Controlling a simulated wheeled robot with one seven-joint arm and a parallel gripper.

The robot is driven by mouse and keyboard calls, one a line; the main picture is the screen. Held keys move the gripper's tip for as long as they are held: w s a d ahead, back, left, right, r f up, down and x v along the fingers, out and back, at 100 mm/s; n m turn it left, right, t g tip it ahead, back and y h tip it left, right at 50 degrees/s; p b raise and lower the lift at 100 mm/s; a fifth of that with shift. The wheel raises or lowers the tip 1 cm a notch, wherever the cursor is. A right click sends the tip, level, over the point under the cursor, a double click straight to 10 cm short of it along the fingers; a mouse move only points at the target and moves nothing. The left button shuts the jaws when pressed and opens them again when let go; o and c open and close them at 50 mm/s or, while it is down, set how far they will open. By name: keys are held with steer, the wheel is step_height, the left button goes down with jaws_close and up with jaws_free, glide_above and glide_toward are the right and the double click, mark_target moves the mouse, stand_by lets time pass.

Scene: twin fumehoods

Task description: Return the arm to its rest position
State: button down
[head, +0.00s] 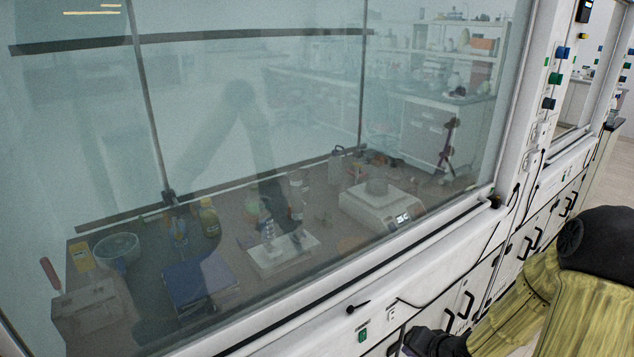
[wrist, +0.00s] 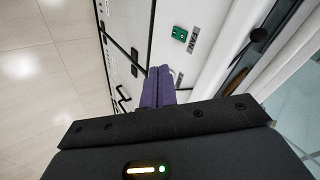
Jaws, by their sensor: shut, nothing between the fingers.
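My gripper shows in the wrist view (wrist: 158,72), its two purple fingers side by side and touching, with nothing between them. In the head view only a small part of my gripper (head: 406,350) shows at the bottom edge, in front of the fumehood's cabinet fronts. My arm (head: 585,300), yellow-green with black joints, fills the lower right of the head view. It is outside the hood, apart from the glass.
The fumehood glass sash (head: 300,110) is down. Behind it are a balance (head: 380,208), a blue book-like item (head: 198,278) and several bottles. The white sill (head: 300,305) and cabinet handles (head: 465,306) lie close to my arm. Open floor (wrist: 45,70) shows in the wrist view.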

steer(key=s+a+r+n+g+h+p, duration=0.1)
steer(key=s+a+r+n+g+p, duration=0.1)
steer(key=s+r, duration=0.3)
steer(key=s+a+r+n+g+h+p, duration=0.2)
steer(key=s+a+r+n+p, duration=0.3)
steer(key=r, duration=0.7)
steer(key=shift+s+r+g+h, duration=0.25)
steer(key=shift+s+g+h, duration=0.05)
steer(key=shift+s, duration=0.35)
steer(key=shift+w, duration=0.1)
